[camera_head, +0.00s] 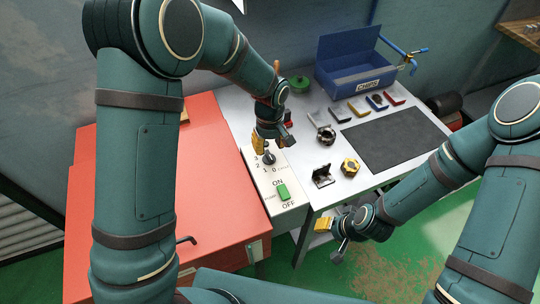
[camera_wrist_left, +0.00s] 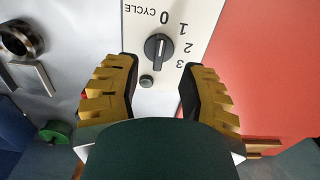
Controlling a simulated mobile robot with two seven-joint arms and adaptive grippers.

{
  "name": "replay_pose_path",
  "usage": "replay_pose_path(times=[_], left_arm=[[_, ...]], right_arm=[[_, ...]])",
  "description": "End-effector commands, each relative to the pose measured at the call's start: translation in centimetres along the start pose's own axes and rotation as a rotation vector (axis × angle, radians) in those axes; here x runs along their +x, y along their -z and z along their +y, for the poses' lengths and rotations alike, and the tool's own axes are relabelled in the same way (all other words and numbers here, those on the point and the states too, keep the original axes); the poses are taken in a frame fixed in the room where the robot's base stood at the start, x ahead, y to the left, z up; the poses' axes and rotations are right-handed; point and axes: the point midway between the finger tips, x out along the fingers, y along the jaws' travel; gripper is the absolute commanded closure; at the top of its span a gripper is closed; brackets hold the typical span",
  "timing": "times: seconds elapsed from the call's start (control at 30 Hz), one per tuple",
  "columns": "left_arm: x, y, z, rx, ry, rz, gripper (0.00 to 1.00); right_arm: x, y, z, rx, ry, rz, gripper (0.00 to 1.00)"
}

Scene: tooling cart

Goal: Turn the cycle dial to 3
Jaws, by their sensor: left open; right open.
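The cycle dial (camera_head: 268,159) is a black knob on a pale panel (camera_head: 262,180) marked 0, 1, 2 and 3. In the left wrist view the dial (camera_wrist_left: 158,47) lies ahead of the fingertips, and its white mark appears to point towards 0. My left gripper (camera_head: 265,143) hangs over the panel, close to the dial. In its wrist view the left gripper (camera_wrist_left: 160,78) is open and empty, with its yellow fingers spread either side of the panel and short of the knob. My right gripper (camera_head: 331,240) is open and empty near the cart's front edge.
A green ON/OFF switch (camera_head: 283,192) sits on the panel near the dial. A small dark button (camera_wrist_left: 147,81) lies between the left fingers. A red cabinet (camera_head: 220,205) stands left. Metal parts, a dark mat (camera_head: 395,138) and a blue CHIPS bin (camera_head: 345,62) occupy the cart top.

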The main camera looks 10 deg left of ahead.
Motion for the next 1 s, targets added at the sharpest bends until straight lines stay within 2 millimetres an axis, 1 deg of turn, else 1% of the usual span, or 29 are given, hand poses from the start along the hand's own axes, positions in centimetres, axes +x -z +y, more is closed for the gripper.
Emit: replay_pose_path(times=[0.03,0.1,0.3,0.47,0.73,0.77,0.8,0.87,0.9,1.0], left_arm=[[1.2,0.0,-0.1,0.000,0.003,-0.002,0.59],[2.3,0.0,0.0,0.000,0.002,-0.002,0.59],[4.7,0.0,0.0,0.000,0.001,-0.001,0.59],[5.4,0.0,0.0,0.000,-0.001,0.000,0.59],[5.5,0.0,0.0,0.000,-0.001,0.000,0.59],[5.5,0.0,0.0,0.000,-0.001,0.000,0.63],[5.5,0.0,0.0,0.000,-0.001,0.000,0.77],[5.4,0.0,0.0,0.000,-0.001,0.000,0.98],[5.4,0.0,0.0,0.000,-0.001,0.000,1.00],[5.4,0.0,0.0,0.000,-0.001,0.001,1.00]], right_arm=[[0.2,0.0,0.1,0.000,0.000,0.000,0.53],[0.3,-0.1,0.1,0.000,0.000,-0.001,0.53],[0.4,-0.2,0.1,-0.001,0.000,-0.003,0.53],[0.5,-0.2,0.2,-0.001,0.000,-0.004,0.53],[0.4,-0.2,0.1,-0.001,0.000,-0.004,0.53],[0.4,-0.2,0.1,-0.001,0.000,-0.004,0.53],[0.4,-0.2,0.1,-0.001,0.000,-0.004,0.53],[0.4,-0.2,0.2,-0.001,0.000,-0.004,0.53],[0.4,-0.2,0.2,-0.001,0.000,-0.004,0.53],[0.4,-0.2,0.2,-0.001,0.000,-0.004,0.53]])
